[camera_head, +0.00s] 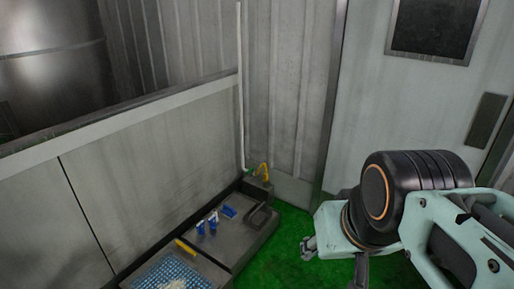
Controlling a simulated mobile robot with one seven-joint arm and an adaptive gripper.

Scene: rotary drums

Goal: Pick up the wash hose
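A short curved yellow hose end (263,171) shows in the head view at the far corner, beside the foot of a thin white vertical pipe (240,90). I take it for the wash hose, but it is small and I cannot tell for sure. My gripper (333,263) is at the lower middle right, to the right of and nearer than the hose, over the green floor. Its grey fingers look spread apart with nothing between them. One finger runs down towards the bottom edge of the picture.
A low grey bench (240,242) runs along the left panel wall, with several blue-and-white items (213,222), a dark loop-shaped object (262,217), a yellow-handled item (185,246) and a blue mesh tray (150,279). Green floor (285,240) is free between bench and arm. A grey door (400,110) stands behind.

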